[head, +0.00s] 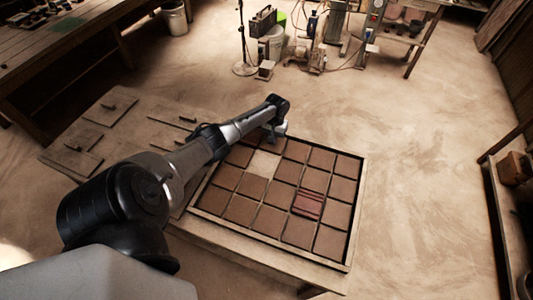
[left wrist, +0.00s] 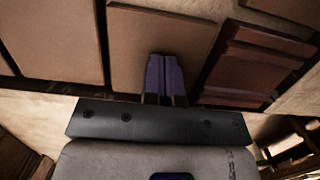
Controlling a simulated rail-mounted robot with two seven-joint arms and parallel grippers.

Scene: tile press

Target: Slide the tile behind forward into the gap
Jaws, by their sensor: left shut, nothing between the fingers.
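A framed grid of brown tiles lies on a low table in the head view. The gap (head: 262,164) shows as a pale square in the grid, left of the middle. My left gripper (head: 276,137) is at the grid's far edge, beyond the gap, and partly hides the tiles there. In the left wrist view its fingers (left wrist: 164,78) are shut together with nothing between them, at the edge of a plain brown tile (left wrist: 160,32). Whether they touch it is not clear. My right gripper is not in view.
A ribbed reddish tile (head: 309,204) sits among the plain ones; a ribbed tile also shows in the left wrist view (left wrist: 255,62). The grid's raised frame (head: 357,212) bounds it. Several handled boards (head: 105,107) lie at left.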

